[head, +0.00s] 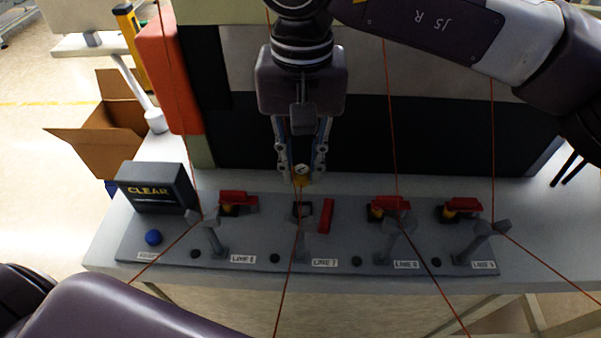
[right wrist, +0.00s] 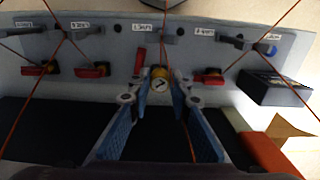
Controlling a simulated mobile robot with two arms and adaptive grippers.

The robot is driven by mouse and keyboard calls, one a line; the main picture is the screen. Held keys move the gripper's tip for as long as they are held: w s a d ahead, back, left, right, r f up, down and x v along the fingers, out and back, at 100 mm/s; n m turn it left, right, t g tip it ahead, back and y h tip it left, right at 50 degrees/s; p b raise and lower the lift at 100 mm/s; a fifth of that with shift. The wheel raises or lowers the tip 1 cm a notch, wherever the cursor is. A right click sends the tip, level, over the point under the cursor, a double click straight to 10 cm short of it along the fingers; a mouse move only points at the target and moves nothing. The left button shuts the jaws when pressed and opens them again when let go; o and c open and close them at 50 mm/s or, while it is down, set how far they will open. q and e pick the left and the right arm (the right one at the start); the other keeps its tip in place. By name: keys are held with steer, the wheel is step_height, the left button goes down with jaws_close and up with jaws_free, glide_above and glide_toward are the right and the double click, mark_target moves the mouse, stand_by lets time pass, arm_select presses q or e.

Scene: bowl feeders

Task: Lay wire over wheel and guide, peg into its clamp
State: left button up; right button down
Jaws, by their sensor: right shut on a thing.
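My right gripper (head: 302,172) points down over the panel and is shut on a yellow peg (head: 301,182) with a round white face, which the right wrist view shows between the fingertips (right wrist: 160,74). An orange wire (head: 287,270) runs from the peg down past the grey guide post (head: 298,242) in the middle lane and off the front edge. The middle lane's dark clamp (head: 302,209) lies just below the peg; its red lever (head: 326,216) stands lengthwise beside it. Whether the peg touches the clamp, and whether the wire sits on the wheel, I cannot tell. My left gripper is out of view.
Neighbouring lanes have red levers (head: 238,197) lying crosswise, with their own wires (head: 393,120) over grey posts (head: 392,240). A CLEAR box (head: 155,188) and blue button (head: 153,237) are at the left. A dark wall (head: 430,135) stands behind the panel.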

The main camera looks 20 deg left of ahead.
steer(key=w+a+f, duration=0.1)
steer(key=w+f, duration=0.2)
steer(key=w, duration=0.2)
steer(key=shift+w+a, duration=0.35)
steer(key=shift+w, duration=0.05)
stand_by(0.4)
